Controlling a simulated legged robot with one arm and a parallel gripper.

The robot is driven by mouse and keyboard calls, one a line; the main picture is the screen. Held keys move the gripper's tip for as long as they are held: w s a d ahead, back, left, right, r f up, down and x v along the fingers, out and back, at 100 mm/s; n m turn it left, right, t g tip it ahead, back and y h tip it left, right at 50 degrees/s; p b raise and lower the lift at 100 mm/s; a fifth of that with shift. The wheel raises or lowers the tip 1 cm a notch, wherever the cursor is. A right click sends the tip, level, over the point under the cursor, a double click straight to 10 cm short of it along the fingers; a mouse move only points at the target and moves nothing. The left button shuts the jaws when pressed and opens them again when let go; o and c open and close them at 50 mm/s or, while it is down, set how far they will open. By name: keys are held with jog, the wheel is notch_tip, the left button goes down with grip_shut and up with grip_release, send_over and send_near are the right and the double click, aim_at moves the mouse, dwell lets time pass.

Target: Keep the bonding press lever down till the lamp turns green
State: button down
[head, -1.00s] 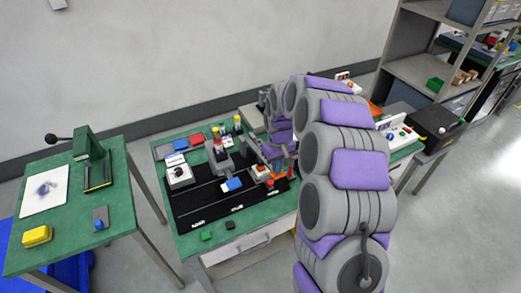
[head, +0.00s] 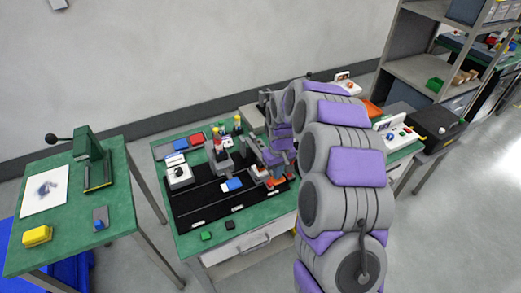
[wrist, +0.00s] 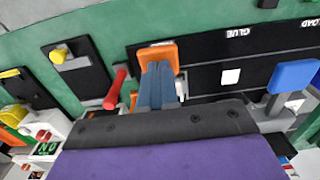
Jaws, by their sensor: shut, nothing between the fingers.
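My gripper (wrist: 158,70) is shut and empty in the wrist view, its blue-grey fingers together. The fingertips overlap an orange pad (wrist: 146,54) at one end of the black track; they look to be on it or just above it. A red handle (wrist: 117,88) stands just left of the fingers, apart from them. I cannot tell for sure which of these is the press lever. In the head view my gripper (head: 273,176) is low at the right end of the track, and my arm hides much of the press. I cannot make out the press lamp.
The black track (head: 205,205) also carries a blue-and-white block (head: 232,185) and a grey station (head: 217,150). A green press with a black ball lever (head: 92,160) stands on the separate left table. A yellow knob (wrist: 58,56) is on a black plate left of the red handle.

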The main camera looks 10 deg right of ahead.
jog(key=shift+s+f, duration=0.15)
jog(key=shift+f, duration=1.45)
jog(key=shift+s+f, duration=0.1)
jog(key=shift+f, duration=0.05)
dwell(2.2)
dwell(0.4)
jog(key=shift+w+a+r+p, duration=0.15)
jog(key=shift+r+p, duration=0.55)
jog(key=shift+r, duration=0.85)
jog(key=shift+w+d+r+p, duration=0.1)
jog(key=shift+w+r+p, duration=0.2)
jog(key=shift+r+p, duration=0.85)
jog(key=shift+w+a+r+p, duration=0.1)
jog(key=shift+w+r+p, duration=0.15)
jog(key=shift+r, duration=1.7)
notch_tip(320, 180, up, 13)
jog(key=p, duration=0.5)
jog(key=shift+w+a, duration=0.15)
jog(key=shift+w, duration=0.3)
